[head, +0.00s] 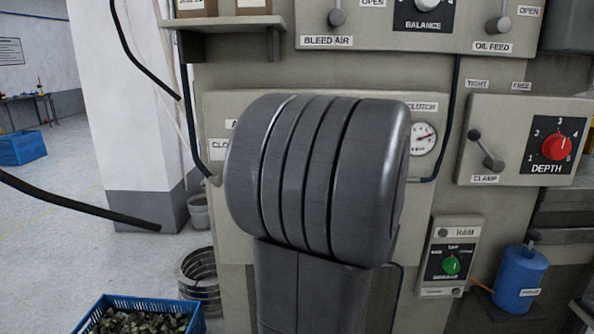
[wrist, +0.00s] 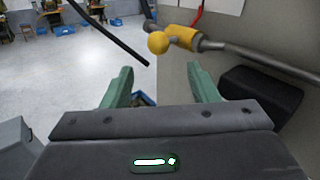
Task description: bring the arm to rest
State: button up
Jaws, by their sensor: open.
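My gripper (wrist: 160,85) shows in the wrist view with its two green fingers spread apart. It is open, with nothing between the fingers. Beyond the fingertips are the pale floor and part of a grey wall or column. In the head view a large dark grey link of my own arm fills the middle and hides part of the machine panel behind it. My gripper does not show in the head view.
The control panel has a red depth dial (head: 556,147), a clamp lever (head: 487,151) and a green dial (head: 451,265). A blue bottle (head: 520,279) stands right. A blue crate (head: 190,322) sits lower left. A yellow-fitted pipe (wrist: 205,40) runs near the gripper. Open floor lies left.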

jog(key=x, duration=0.8)
jog(key=shift+w+a+p, duration=0.2)
jog(key=shift+a+p, duration=0.05)
jog(key=shift+p, duration=0.15)
jog(key=shift+s, duration=0.1)
